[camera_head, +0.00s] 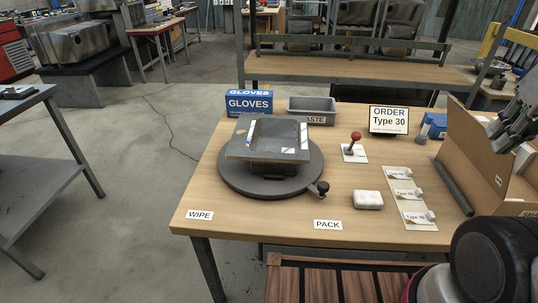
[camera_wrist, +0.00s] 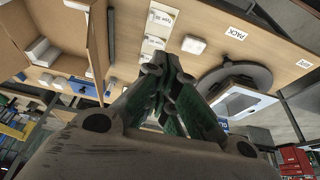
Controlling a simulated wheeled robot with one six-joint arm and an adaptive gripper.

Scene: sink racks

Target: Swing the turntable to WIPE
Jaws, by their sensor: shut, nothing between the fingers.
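The dark round turntable (camera_head: 232,184) lies on the wooden table, with a grey metal sink (camera_head: 267,153) on it. Its black knob handle (camera_head: 319,188) sticks out at the front right, on the side nearer the PACK label (camera_head: 327,224). The WIPE label (camera_head: 200,215) is at the table's front left corner. In the wrist view the turntable (camera_wrist: 257,76) is right of my fingers, near the PACK label (camera_wrist: 236,33). My gripper (camera_head: 503,132) is shut and empty at the right, above the cardboard box, well apart from the turntable; its fingers (camera_wrist: 160,70) also show in the wrist view.
A cardboard box (camera_head: 465,150) stands at the table's right. A red-knobbed lever (camera_head: 355,140), a white block (camera_head: 367,200) and a card strip (camera_head: 405,195) lie between it and the turntable. A GLOVES box (camera_head: 249,103) and grey WASTE bin (camera_head: 312,108) stand behind.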

